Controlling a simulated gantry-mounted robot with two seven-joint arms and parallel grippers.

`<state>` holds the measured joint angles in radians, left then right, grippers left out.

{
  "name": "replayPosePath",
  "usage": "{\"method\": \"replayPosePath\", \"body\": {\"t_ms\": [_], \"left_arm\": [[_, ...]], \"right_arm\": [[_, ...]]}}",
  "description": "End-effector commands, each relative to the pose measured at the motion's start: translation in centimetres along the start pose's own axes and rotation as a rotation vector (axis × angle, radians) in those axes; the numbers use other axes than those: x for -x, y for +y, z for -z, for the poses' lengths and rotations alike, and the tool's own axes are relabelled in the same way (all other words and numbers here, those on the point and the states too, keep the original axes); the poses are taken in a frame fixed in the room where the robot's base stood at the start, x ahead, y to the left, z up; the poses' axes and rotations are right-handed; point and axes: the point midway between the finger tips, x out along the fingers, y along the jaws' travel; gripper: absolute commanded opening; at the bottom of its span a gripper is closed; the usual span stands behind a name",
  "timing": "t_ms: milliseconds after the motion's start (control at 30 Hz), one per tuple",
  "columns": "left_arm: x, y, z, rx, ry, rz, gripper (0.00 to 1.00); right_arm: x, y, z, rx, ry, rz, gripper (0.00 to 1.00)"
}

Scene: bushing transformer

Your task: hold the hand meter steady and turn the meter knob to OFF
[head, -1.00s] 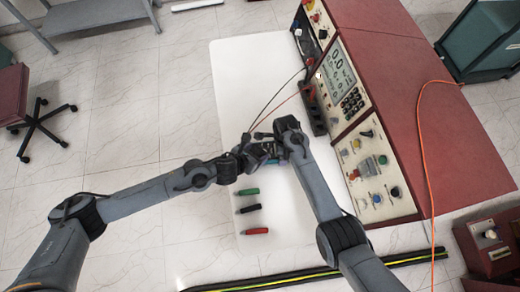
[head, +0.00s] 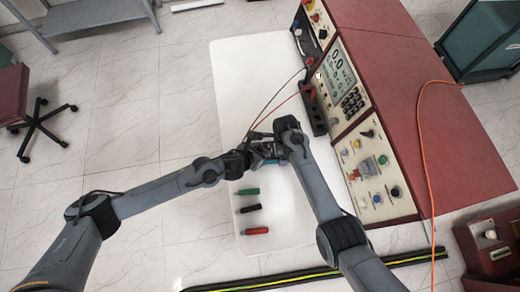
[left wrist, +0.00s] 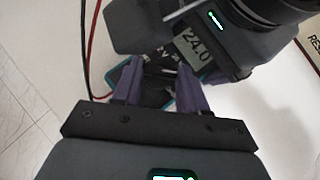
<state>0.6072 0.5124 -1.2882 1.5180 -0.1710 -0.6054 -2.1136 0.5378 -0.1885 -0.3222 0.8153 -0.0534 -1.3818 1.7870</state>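The hand meter is a dark device with a teal edge and a lit display reading 24.0 (left wrist: 192,45) in the left wrist view. In the head view, only a small teal bit of the hand meter (head: 270,161) shows between my grippers. My right gripper (head: 284,143) is over the meter; its purple fingers lie at the meter's sides, seemingly shut on it. My left gripper (left wrist: 160,80) has its two purple fingers apart over the meter's dark lower face. The meter knob is not clearly visible; the fingers and shadow hide that area.
The white table (head: 235,80) carries a green (head: 248,191), a black (head: 250,208) and a red plug (head: 256,231). A red console (head: 350,90) stands at the right. Red and black leads (left wrist: 90,45) run near the meter. A black-and-yellow strip (head: 290,279) lies in front.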

Motion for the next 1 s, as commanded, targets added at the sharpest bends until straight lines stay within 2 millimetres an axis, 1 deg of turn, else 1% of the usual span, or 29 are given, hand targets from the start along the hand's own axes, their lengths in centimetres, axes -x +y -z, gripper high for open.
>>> {"method": "replayPosePath", "body": {"t_ms": [33, 67, 100, 267, 467, 1000], "left_arm": [[0.01, 0.02, 0.01, 0.000, 0.000, 0.000, 0.18], [0.01, 0.02, 0.01, 0.000, 0.000, 0.000, 0.13], [0.01, 0.02, 0.01, 0.000, 0.000, -0.001, 0.12], [0.00, -0.04, 0.00, 0.009, 0.000, -0.009, 0.12], [-0.05, -0.27, -0.01, 0.059, 0.000, -0.060, 0.12], [-0.17, -0.81, -0.16, 0.314, 0.001, -0.315, 0.12]], "right_arm": [[0.00, 0.00, 0.03, -0.001, 0.000, 0.000, 0.48], [0.00, 0.00, 0.03, -0.001, 0.000, 0.000, 0.48], [0.00, 0.00, 0.03, -0.001, 0.000, 0.000, 0.48], [0.00, 0.00, 0.04, -0.001, 0.000, 0.000, 0.48], [0.00, 0.00, 0.04, -0.001, 0.000, 0.000, 0.48], [-0.01, 0.01, 0.00, 0.001, 0.000, 0.000, 0.48]]}}
